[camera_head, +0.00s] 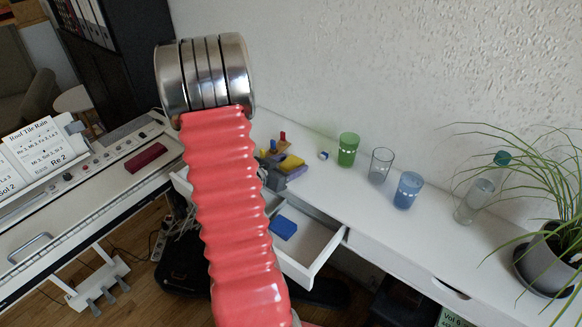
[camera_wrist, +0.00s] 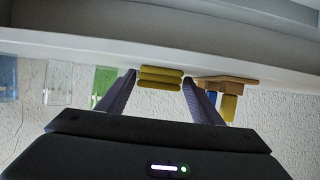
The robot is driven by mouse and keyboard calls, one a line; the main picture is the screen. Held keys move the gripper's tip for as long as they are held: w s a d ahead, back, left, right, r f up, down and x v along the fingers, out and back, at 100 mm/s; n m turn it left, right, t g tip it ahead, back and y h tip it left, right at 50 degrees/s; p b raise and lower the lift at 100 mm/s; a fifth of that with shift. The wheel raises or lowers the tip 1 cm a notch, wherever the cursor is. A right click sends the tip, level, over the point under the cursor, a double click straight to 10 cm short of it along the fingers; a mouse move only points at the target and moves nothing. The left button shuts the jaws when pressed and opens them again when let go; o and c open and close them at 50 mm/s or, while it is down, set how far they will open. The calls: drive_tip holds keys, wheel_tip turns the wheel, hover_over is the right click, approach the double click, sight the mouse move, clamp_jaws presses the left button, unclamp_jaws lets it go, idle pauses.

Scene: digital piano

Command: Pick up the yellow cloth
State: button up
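The yellow cloth (camera_wrist: 160,78), folded in layers, lies on the white desk. In the wrist view it appears between the two purple-grey fingertips of my gripper (camera_wrist: 159,84). The fingers are open, one on each side of it, with a narrow gap at each side; I cannot tell how deep it sits between them. In the head view the cloth (camera_head: 291,162) shows as a small yellow patch beside my gripper (camera_head: 282,169), right of my red arm, which hides part of the area.
A wooden toy with coloured pieces (camera_wrist: 226,88) stands close beside one finger. Green (camera_head: 348,149), clear (camera_head: 381,166) and blue (camera_head: 407,190) glasses, a bottle (camera_head: 478,198) and a potted plant (camera_head: 548,262) stand to the right. An open drawer (camera_head: 318,262) holds a blue item (camera_head: 283,228).

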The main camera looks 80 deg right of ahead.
sight(290, 164)
drive_tip(key=c, duration=1)
drive_tip(key=shift+r, duration=0.1)
wheel_tip(290, 164, up, 10)
drive_tip(key=shift+f, duration=0.1)
